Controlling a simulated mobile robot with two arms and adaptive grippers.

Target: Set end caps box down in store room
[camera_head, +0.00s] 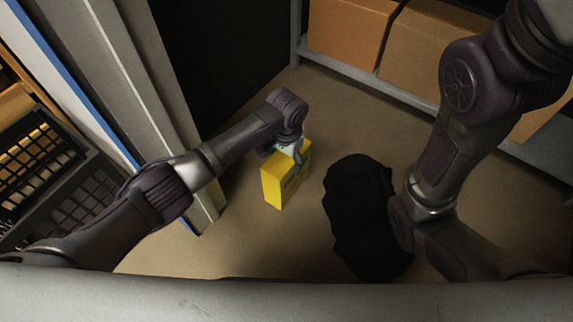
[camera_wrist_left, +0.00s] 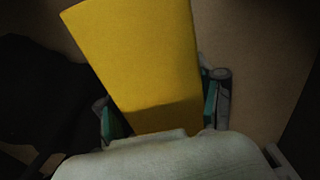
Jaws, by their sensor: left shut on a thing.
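The end caps box is a yellow box (camera_head: 283,180) in the middle of the head view. My left gripper (camera_head: 294,151) is shut on its upper part. In the left wrist view the box (camera_wrist_left: 145,60) sits between the two green-padded fingers of the left gripper (camera_wrist_left: 158,118). From these views I cannot tell for sure whether the box's underside touches the floor (camera_head: 250,235). My right arm comes in from the upper right, and its gripper is not in view.
Cardboard boxes (camera_head: 345,28) sit on a low metal shelf (camera_head: 345,69) at the back. A black lumpy object (camera_head: 360,215) lies on the floor right of the yellow box. A door frame (camera_head: 150,90) and dark crates (camera_head: 75,205) stand at left. Floor around the box's left is bare.

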